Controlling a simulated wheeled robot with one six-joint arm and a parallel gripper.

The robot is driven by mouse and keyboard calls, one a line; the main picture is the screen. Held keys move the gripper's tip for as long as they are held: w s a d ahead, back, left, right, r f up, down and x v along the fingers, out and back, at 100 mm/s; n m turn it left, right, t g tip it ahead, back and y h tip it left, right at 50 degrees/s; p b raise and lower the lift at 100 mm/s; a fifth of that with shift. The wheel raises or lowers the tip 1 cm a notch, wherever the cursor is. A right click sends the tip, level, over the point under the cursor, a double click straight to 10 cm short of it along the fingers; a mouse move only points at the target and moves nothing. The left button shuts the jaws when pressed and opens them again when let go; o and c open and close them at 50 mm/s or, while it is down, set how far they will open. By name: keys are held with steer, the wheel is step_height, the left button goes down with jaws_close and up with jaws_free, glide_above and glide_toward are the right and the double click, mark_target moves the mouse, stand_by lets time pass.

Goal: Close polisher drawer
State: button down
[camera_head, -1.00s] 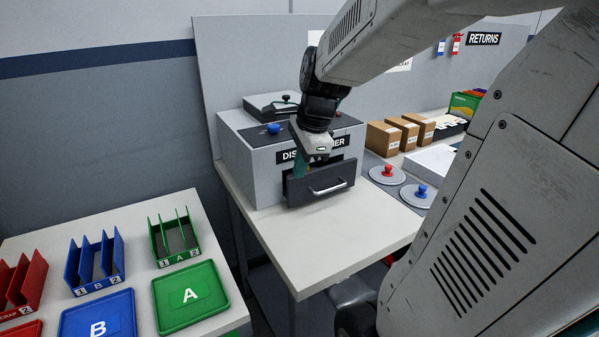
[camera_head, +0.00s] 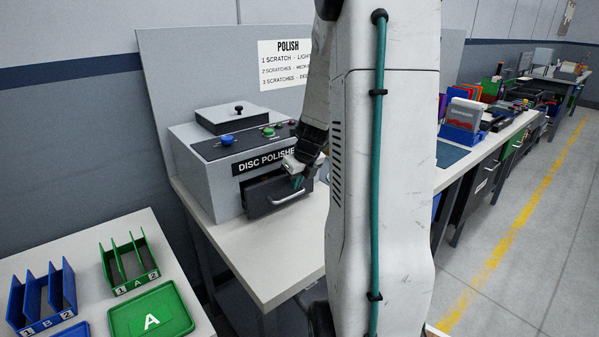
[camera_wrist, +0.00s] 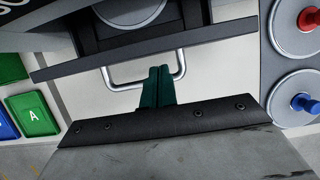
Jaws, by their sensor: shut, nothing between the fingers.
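The disc polisher (camera_head: 205,175) is a grey box with a dark control top, standing on a pale bench. Its dark drawer (camera_head: 262,197) sticks out at the front and is open. The drawer's silver handle (camera_head: 285,198) also shows in the wrist view (camera_wrist: 112,82). My gripper (camera_head: 297,182) is at the drawer front, near its right end in the head view. In the wrist view my teal fingers (camera_wrist: 158,75) are together and empty, at the handle, pointing toward the drawer's front panel (camera_wrist: 150,47). I cannot tell whether they touch it. A round shape (camera_wrist: 130,10) shows beyond the panel.
Red (camera_wrist: 309,18) and blue (camera_wrist: 303,102) knobs on round grey plates lie beside the drawer in the wrist view. A green tray (camera_head: 150,312) and green rack (camera_head: 130,263) stand on a lower-left table. My arm hides the bench's middle. Open floor (camera_head: 530,245) lies right.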

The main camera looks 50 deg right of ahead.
mark_target(285, 178)
steer(key=shift+x, duration=1.1)
steer(key=shift+w, duration=0.1)
steer(key=w, duration=0.2)
steer(key=w+d, duration=0.1)
steer(key=w, duration=0.1)
steer(key=shift+w, duration=0.2)
steer(key=shift+w+d+r, duration=0.1)
steer(key=shift+r, duration=0.15)
